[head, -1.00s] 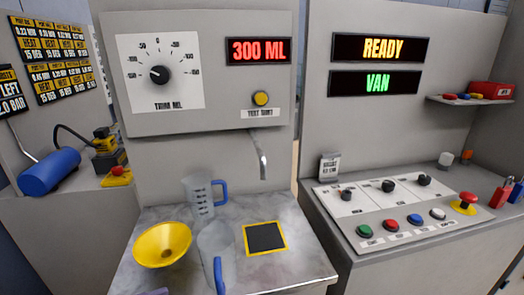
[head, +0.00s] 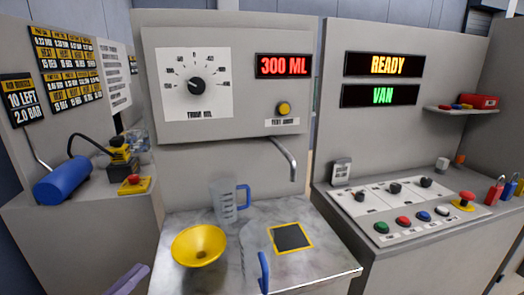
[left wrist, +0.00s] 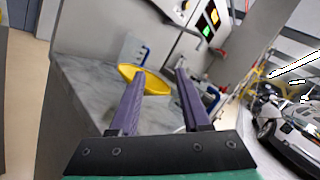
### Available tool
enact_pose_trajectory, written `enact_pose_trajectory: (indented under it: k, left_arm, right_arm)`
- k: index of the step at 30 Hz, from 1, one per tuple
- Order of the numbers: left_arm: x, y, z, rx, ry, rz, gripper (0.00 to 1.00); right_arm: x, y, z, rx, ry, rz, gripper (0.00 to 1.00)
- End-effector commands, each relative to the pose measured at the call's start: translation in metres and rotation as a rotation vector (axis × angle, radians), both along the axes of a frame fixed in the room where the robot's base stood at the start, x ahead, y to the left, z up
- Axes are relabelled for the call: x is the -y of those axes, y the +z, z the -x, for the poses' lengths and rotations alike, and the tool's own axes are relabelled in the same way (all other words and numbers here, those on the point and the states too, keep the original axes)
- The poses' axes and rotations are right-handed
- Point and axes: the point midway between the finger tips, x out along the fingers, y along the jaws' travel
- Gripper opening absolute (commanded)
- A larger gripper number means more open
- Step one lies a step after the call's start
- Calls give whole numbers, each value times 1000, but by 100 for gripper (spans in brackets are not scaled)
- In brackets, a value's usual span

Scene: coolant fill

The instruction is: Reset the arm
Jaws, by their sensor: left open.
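My left gripper (head: 130,278) shows only as a purple finger at the bottom left edge of the head view. In the left wrist view its two purple fingers (left wrist: 160,76) stand apart with nothing between them. It is in front of the marble counter (head: 330,270), apart from the things on it. A yellow funnel (head: 199,246) lies on the counter; it also shows beyond the fingers in the left wrist view (left wrist: 150,82). A clear jug with a blue handle (head: 226,203) stands behind it. A second clear jug (head: 256,262) stands nearer. My right gripper is not in view.
A black pad with a yellow border (head: 292,237) lies under the metal spout (head: 287,155). The dispenser panel (head: 230,80) reads 300 ML. A button console (head: 410,205) stands right. A blue cylinder (head: 62,177) and yellow-based red button (head: 134,184) are left.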

Motion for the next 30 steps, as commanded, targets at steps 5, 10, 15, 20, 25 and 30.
enact_pose_trajectory:
  k: [5, 10, 15, 20, 25, 30]
  left_arm:
    - [-41, -13, -27, -214, 250, 428, 47]
    - [-78, -82, -30, -559, 590, 1087, 47]
    - [-63, -160, 5, -873, 901, 1588, 47]
    - [-30, -203, 45, -1087, 1151, 1856, 47]
    - [10, -228, 91, -1274, 1418, 2014, 47]
    - [25, -269, 103, -1340, 1558, 2033, 47]
  right_arm:
    - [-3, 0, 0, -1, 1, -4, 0]
    - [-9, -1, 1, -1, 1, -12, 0]
    - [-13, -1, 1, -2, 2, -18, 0]
    - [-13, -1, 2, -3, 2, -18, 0]
    - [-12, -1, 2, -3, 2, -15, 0]
    - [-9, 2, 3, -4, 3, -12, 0]
